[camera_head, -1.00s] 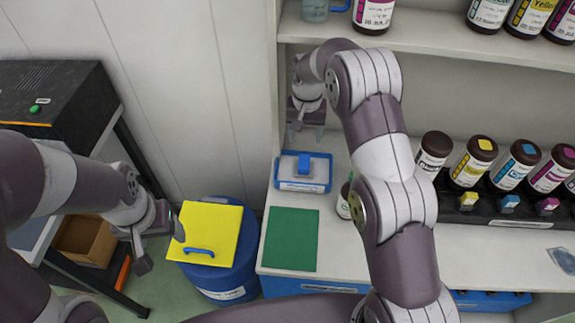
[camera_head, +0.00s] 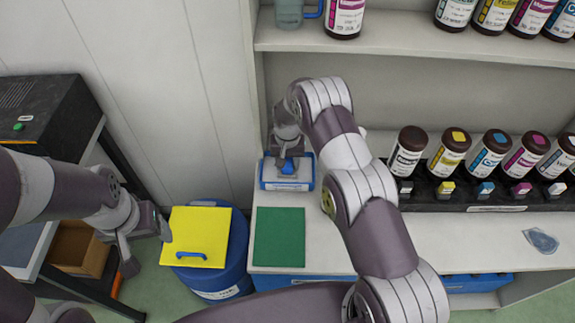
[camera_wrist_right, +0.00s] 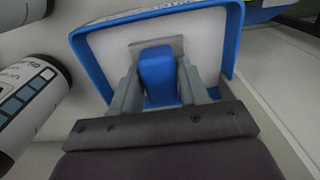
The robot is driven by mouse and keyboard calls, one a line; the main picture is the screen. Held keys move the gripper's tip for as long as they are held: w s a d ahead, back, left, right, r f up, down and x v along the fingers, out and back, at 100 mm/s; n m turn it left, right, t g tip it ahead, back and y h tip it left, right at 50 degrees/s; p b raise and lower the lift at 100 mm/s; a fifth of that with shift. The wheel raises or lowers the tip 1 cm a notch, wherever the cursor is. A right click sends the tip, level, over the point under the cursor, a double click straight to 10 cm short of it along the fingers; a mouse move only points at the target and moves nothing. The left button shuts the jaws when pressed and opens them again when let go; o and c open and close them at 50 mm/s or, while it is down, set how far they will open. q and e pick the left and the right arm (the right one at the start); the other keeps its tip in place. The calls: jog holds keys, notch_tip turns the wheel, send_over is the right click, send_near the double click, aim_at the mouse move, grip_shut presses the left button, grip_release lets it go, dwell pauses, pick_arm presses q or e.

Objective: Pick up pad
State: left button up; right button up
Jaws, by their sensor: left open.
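A white pad with a blue rim and an upright blue handle (camera_wrist_right: 158,75) lies on the white counter; in the head view the pad (camera_head: 268,184) is near the counter's left end. My right gripper (camera_head: 289,161) is down over it from above. In the right wrist view its grey fingers (camera_wrist_right: 158,98) stand on both sides of the handle, very close to it; whether they press on it I cannot tell. My left gripper (camera_head: 148,244) is open and empty beside the yellow lid of a blue drum.
A green mat (camera_head: 279,237) lies in front of the pad. The blue drum with its yellow lid (camera_head: 202,232) stands left of the counter (camera_head: 330,258). Several ink bottles stand in a black rack (camera_head: 430,196) at right, and more on the shelf above (camera_head: 400,45).

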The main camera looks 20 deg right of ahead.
aim_at(288, 162)
jog(key=c, duration=0.5)
jog(key=shift+r, duration=0.3)
notch_tip(288, 162, up, 9)
jog(key=b, duration=0.2)
jog(key=shift+f+b, duration=0.1)
jog(key=shift+b, duration=0.2)
jog(key=shift+r, duration=0.35)
